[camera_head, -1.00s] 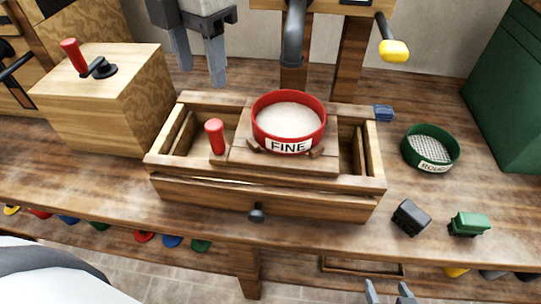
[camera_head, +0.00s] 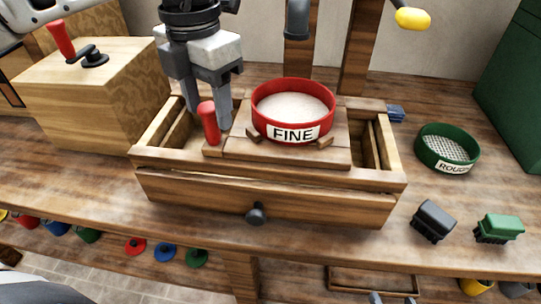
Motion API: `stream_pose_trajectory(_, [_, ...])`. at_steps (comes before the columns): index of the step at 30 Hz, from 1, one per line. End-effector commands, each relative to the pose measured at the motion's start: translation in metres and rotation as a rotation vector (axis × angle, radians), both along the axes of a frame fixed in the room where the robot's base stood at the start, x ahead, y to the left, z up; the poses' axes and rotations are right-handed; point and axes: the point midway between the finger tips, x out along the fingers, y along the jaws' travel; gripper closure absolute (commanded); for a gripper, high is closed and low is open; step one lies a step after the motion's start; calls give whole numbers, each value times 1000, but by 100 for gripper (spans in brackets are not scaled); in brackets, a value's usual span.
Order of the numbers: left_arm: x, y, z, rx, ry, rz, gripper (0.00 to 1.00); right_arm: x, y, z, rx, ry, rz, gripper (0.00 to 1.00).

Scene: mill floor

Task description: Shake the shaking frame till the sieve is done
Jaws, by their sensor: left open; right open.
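The wooden shaking frame (camera_head: 360,156) stands on the bench, with a sliding board and a red upright handle (camera_head: 209,123) at its left. A red sieve (camera_head: 262,121) labelled FINE sits on the board, holding pale flour-like material (camera_head: 293,106). My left gripper (camera_head: 208,112) is open, pointing down at the red handle from behind; its fingers are on either side of or just behind the handle, and I cannot tell whether they touch it. My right gripper (camera_head: 393,299) shows only its fingertips at the bottom edge, open and empty, below the bench front.
A green sieve (camera_head: 447,148) labelled ROUGH, a black brush-like block (camera_head: 433,221) and a green one (camera_head: 498,228) lie to the right. A wooden box mill (camera_head: 100,95) with a red-handled crank stands left. A drawer knob (camera_head: 256,213) sticks out in front.

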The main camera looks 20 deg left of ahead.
Motion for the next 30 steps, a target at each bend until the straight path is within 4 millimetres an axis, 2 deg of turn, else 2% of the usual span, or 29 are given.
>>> stream_pose_trajectory(7, [0,0,0,0,0,-1,49,-2,-1,-1,0,3,-1,45])
stream_pose_trajectory(8, [0,0,0,0,0,-1,55,-2,-1,-1,0,3,-1,45])
stream_pose_trajectory(11, [0,0,0,0,0,-1,82,-1,-1,-1,-2,2,-1,45])
stream_pose_trajectory(12, [0,0,0,0,0,-1,88,-1,-1,0,-1,1,-2,45])
stream_pose_trajectory(19, [-1,7,-1,-1,0,2,88,0,-1,-2,-3,-4,-1,45])
stream_pose_trajectory(30, [-15,65,-2,-1,0,7,88,2,-1,-13,-4,-8,0,45])
